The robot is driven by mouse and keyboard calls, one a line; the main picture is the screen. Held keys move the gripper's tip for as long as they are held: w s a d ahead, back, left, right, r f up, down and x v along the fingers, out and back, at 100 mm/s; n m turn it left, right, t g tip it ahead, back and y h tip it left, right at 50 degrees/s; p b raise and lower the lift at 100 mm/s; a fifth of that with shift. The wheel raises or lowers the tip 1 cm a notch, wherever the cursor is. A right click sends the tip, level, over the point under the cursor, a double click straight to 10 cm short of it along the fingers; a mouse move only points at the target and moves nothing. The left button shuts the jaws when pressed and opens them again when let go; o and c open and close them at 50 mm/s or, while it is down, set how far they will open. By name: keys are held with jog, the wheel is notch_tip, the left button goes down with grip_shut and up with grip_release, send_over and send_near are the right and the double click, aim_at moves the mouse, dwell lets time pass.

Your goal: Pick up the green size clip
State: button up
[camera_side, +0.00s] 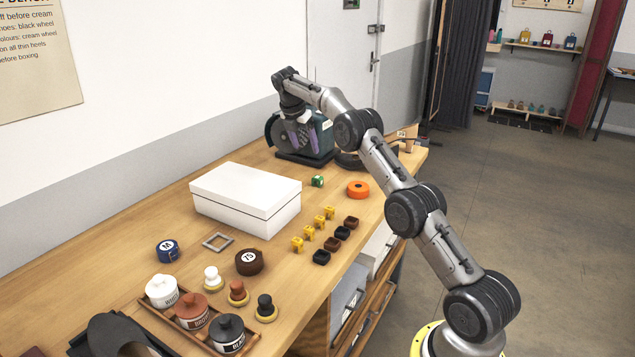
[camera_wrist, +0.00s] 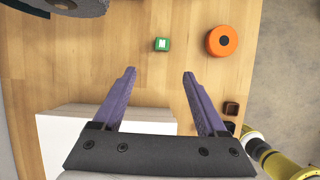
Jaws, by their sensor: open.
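The green size clip (camera_side: 317,181) is a small green block on the wooden table, just right of the white box's far corner. In the wrist view the green clip (camera_wrist: 162,44) shows a white face with a dark letter and lies ahead of my fingertips, roughly between their lines. My gripper (camera_wrist: 160,72) is open, with two purple fingers apart and nothing between them. In the side view my gripper (camera_side: 298,140) hangs above the table in front of the dark machine, with the clip lower and to its right.
A white box (camera_side: 245,200) stands beside the clip; it also shows under my fingers in the wrist view (camera_wrist: 60,130). An orange roll (camera_side: 358,189) lies right of the clip. A dark wheeled machine (camera_side: 320,135) stands behind. Several yellow and dark clips (camera_side: 321,257) sit nearer the front.

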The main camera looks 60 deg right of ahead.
send_over(316, 178)
jog(key=a, duration=0.3)
jog(key=f, duration=0.8)
jog(key=shift+s+d+f, duration=0.25)
jog(key=shift+f, duration=0.1)
jog(key=shift+x, duration=2.95)
jog(key=shift+w, duration=0.15)
jog(key=shift+a, duration=0.1)
grip_shut()
